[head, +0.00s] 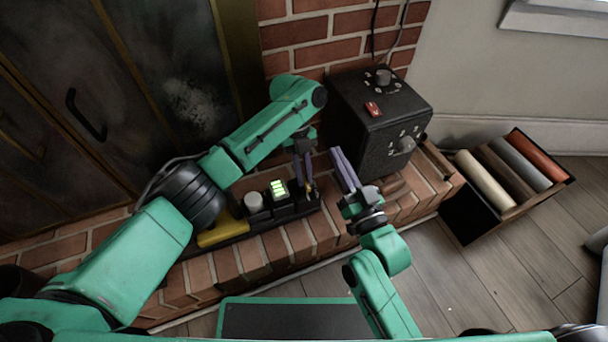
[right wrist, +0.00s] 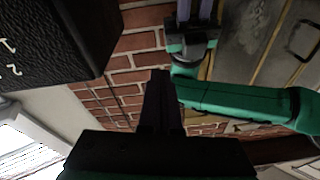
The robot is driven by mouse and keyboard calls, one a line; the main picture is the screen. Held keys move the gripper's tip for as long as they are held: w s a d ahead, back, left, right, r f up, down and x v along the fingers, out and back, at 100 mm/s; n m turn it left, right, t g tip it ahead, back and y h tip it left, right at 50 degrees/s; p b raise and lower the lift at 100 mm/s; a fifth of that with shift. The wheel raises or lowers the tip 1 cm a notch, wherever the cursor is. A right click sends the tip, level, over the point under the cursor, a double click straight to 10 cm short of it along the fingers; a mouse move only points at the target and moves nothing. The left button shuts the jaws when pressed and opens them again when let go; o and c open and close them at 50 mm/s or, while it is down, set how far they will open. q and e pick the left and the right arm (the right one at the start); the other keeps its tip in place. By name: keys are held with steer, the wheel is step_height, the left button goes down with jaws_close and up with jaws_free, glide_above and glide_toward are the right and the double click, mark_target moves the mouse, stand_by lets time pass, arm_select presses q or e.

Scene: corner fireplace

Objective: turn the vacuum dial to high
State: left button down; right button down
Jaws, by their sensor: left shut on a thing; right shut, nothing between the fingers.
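A black control box (head: 370,130) stands on the brick hearth. It has a grey knob (head: 383,76) on top and another grey knob (head: 406,144) on its front face, each ringed by pale marks. I cannot read which is the vacuum dial or their settings. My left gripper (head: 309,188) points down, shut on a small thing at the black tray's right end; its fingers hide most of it. My right gripper (head: 337,152) is shut and empty, just left of the box and apart from both knobs. The box's marked face shows in the right wrist view (right wrist: 50,45).
A red switch (head: 373,108) sits on the box top. The black tray (head: 235,240) holds a yellow item, a whitish cylinder (head: 253,202) and a green-lit block (head: 278,188). A crate of rolls (head: 470,215) stands on the floor at right. Brick wall is behind.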

steer(key=shift+w+r, duration=0.1)
steer(key=shift+r, duration=0.35)
arm_select(q)
steer(key=c, duration=0.9)
jaws_free()
steer(key=shift+w+r, duration=0.1)
steer(key=shift+r, duration=0.05)
